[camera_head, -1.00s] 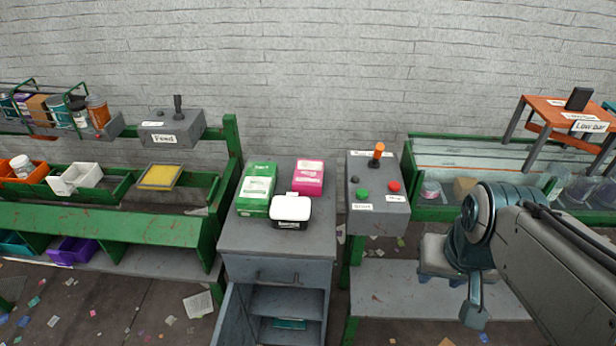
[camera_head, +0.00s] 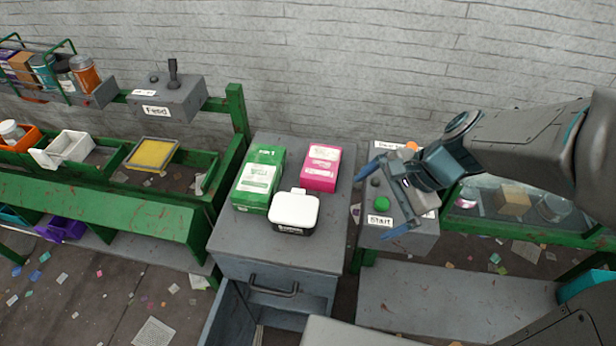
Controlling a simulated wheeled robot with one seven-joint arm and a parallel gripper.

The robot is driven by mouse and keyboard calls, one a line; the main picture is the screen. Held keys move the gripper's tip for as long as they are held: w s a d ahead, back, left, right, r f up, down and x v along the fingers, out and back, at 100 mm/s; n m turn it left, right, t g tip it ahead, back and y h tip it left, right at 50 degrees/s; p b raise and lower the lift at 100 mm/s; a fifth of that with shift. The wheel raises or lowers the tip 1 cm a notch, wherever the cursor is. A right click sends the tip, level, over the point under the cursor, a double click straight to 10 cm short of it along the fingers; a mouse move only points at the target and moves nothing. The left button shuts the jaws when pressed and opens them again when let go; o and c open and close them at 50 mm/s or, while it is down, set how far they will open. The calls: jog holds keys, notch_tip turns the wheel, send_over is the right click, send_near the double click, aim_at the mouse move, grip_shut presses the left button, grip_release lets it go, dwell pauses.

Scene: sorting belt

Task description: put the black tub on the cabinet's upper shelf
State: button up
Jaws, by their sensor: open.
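The black tub (camera_head: 293,229) with a white lid (camera_head: 295,209) stands upright on top of the grey cabinet (camera_head: 235,235), near its front right. My gripper (camera_head: 378,204) is right of the tub and apart from it. It is open and empty, its blue fingers pointing left, in front of the control box with the Start button. The cabinet's door (camera_head: 226,316) stands open at the lower left, below a drawer with a handle (camera_head: 273,287). The shelves inside are mostly cut off or hidden by a grey shape at the bottom of the picture.
A green box (camera_head: 258,181) and a pink box (camera_head: 321,168) stand close behind the tub. The control box (camera_head: 405,240) stands right of the cabinet. The Feed box (camera_head: 168,98) and green bench (camera_head: 130,222) are at left. The cabinet top's front left is clear.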

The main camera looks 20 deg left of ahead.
aim_at(301, 206)
jog(key=w+a+f+m+y, duration=0.1)
jog(key=a+f+m, duration=0.1)
jog(key=a+f, duration=0.1)
jog(key=w+a+f+m+y+b, duration=0.1)
jog(key=a+f+m, duration=0.1)
jog(key=a+f, duration=0.2)
jog(key=w+a+f+m+y+b, duration=0.1)
jog(key=a+f+m, duration=0.2)
jog(key=a, duration=0.4)
jog(key=shift+w+a+f+g, duration=0.25)
jog(key=shift+w+g, duration=0.05)
jog(key=x, duration=0.5)
jog(key=shift+s+a, duration=0.15)
jog(key=c, duration=0.8)
